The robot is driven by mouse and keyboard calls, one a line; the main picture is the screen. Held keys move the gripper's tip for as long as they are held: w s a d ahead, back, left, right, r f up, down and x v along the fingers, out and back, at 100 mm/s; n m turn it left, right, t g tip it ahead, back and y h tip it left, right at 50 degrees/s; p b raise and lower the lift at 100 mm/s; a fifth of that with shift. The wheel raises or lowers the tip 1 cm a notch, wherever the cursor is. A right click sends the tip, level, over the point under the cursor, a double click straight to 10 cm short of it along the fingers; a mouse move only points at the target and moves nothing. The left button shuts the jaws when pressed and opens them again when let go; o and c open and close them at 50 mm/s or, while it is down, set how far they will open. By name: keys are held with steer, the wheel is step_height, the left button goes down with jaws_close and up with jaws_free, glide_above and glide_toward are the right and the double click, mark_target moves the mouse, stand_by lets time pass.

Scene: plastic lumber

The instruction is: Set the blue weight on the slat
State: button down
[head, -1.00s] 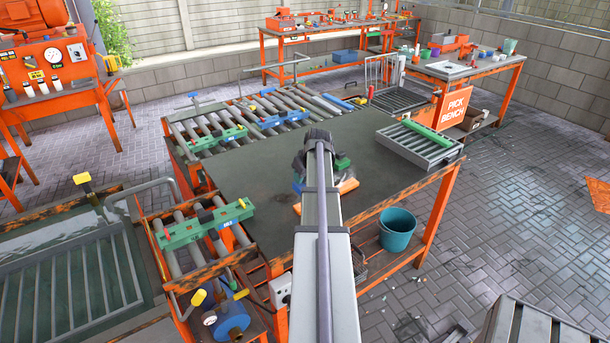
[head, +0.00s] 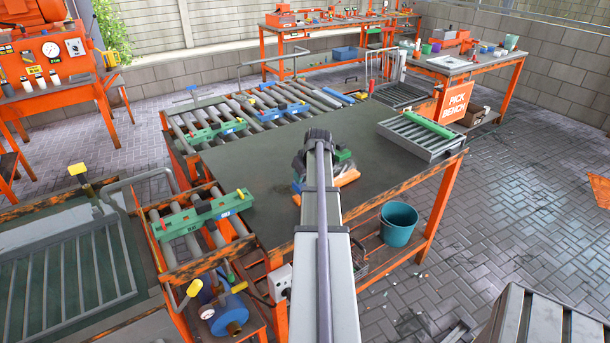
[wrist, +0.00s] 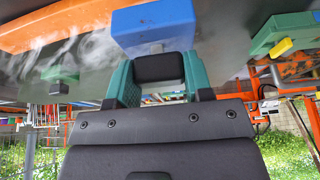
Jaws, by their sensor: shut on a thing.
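The blue weight (wrist: 152,25) is a blue block at the top of the wrist view, at the tips of my gripper (wrist: 157,58). The green fingers of my gripper are shut on it. In the head view a bit of blue (head: 297,186) shows at the left of my arm, which hides most of the gripper. An orange slat (head: 348,178) lies on the dark bench top just right of my arm. Its orange surface also fills the upper left of the wrist view (wrist: 60,20), beside the blue weight. Whether weight and slat touch is unclear.
A green piece (head: 343,155) is partly behind my arm. A grey slatted tray with a green bar (head: 428,127) stands at the bench's right end. Roller conveyors with green fixtures (head: 204,215) adjoin the left side. The bench top (head: 250,180) left of my arm is bare.

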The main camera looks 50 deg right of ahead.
steer(key=shift+f+b, duration=1.25)
steer(key=shift+f, duration=0.1)
steer(key=shift+c, duration=0.2)
jaws_free()
stand_by(0.5)
steer(key=shift+r, duration=0.15)
step_height(320, 180, up, 7)
steer(key=p, duration=0.7)
